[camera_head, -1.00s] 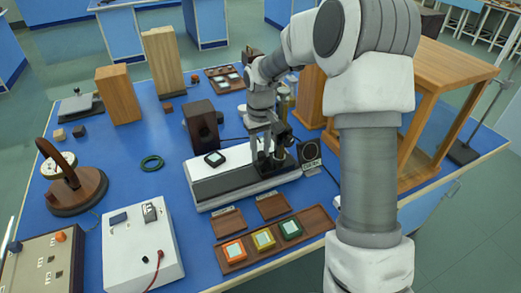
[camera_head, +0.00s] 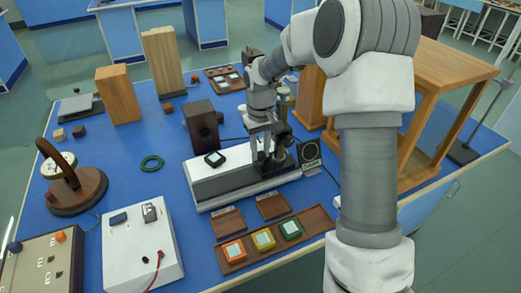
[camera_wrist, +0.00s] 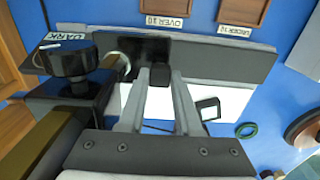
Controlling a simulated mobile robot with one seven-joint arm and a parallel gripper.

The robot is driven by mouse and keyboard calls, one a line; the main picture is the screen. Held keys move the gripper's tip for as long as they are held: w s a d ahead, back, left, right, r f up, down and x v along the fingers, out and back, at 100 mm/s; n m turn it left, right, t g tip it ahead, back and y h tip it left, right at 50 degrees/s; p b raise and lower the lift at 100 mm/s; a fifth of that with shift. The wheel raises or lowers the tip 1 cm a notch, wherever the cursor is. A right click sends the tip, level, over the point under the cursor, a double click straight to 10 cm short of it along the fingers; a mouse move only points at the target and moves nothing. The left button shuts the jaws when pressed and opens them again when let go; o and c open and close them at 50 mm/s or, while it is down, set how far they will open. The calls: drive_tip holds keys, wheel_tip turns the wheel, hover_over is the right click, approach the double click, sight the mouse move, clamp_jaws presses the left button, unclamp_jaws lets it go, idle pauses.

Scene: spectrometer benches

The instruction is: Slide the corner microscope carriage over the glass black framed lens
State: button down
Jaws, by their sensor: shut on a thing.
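The microscope carriage (camera_head: 283,158) is a dark unit with a microscope tube, at the right end of a long white and grey bench (camera_head: 225,186). My gripper (camera_head: 262,152) reaches down to it from above. In the wrist view my gripper (camera_wrist: 160,80) is shut on a small black block (camera_wrist: 160,76), which seems to be the carriage's handle. The glass black framed lens (camera_head: 215,158) lies on the bench's white top, left of the carriage and apart from it. It also shows in the wrist view (camera_wrist: 208,108), right of my fingers. The carriage's underside is hidden.
A round dark dial (camera_head: 310,154) stands at the bench's right end. Two empty brown trays (camera_head: 272,207) and a tray of coloured tiles (camera_head: 240,258) lie in front. A dark box (camera_head: 202,124) stands behind the lens. The bench top between carriage and lens looks clear.

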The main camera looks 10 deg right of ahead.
drive_tip(key=shift+a, duration=0.1)
idle(0.5)
drive_tip(key=s+a, duration=0.1)
drive_tip(key=a, duration=0.4)
drive_tip(key=s+a, duration=0.1)
drive_tip(key=a, duration=0.5)
drive_tip(key=s+a, duration=0.1)
drive_tip(key=a, duration=0.5)
drive_tip(key=shift+s, duration=0.2)
drive_tip(key=c, duration=0.9)
unclamp_jaws()
wheel_tip(320, 180, up, 18)
drive_tip(key=shift+f+p, duration=0.2)
drive_tip(key=shift+p, duration=0.75)
